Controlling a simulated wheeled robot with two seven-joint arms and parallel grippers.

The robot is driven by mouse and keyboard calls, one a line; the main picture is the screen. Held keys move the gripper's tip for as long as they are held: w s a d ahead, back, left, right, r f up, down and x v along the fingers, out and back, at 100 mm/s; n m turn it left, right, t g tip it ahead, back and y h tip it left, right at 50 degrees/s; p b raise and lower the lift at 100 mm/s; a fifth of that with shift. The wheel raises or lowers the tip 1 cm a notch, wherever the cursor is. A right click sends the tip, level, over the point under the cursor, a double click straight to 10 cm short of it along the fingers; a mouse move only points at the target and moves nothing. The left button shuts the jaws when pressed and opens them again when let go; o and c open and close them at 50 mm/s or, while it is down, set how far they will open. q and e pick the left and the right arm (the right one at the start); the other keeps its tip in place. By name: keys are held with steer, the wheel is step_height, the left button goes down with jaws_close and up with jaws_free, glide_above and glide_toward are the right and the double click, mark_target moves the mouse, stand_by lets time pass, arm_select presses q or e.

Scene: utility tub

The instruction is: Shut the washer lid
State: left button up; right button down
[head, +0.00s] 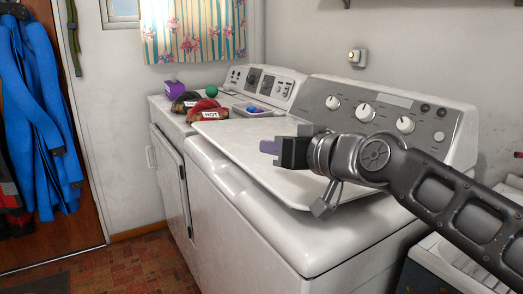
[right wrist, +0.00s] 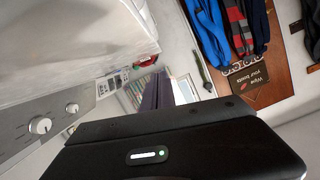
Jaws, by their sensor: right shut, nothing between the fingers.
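The washer is the white machine (head: 265,215) in the middle of the head view, with a grey control panel behind its top. Its white lid (head: 235,135) lies down flat or nearly flat over the top; I cannot tell whether a small gap is left under its edge. My right gripper (head: 268,147) is shut and empty, over the lid, its purple fingertips pointing left. Whether it touches the lid is unclear. In the right wrist view the fingertips (right wrist: 163,92) show beyond the dark gripper body. My left gripper is not in view.
A second white machine (head: 168,165) stands to the left, with red and dark items (head: 208,113), a purple box (head: 174,88) and a green ball (head: 211,91) on top. Blue clothing (head: 35,110) hangs on the door.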

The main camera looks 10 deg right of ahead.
steer(key=v, duration=0.6)
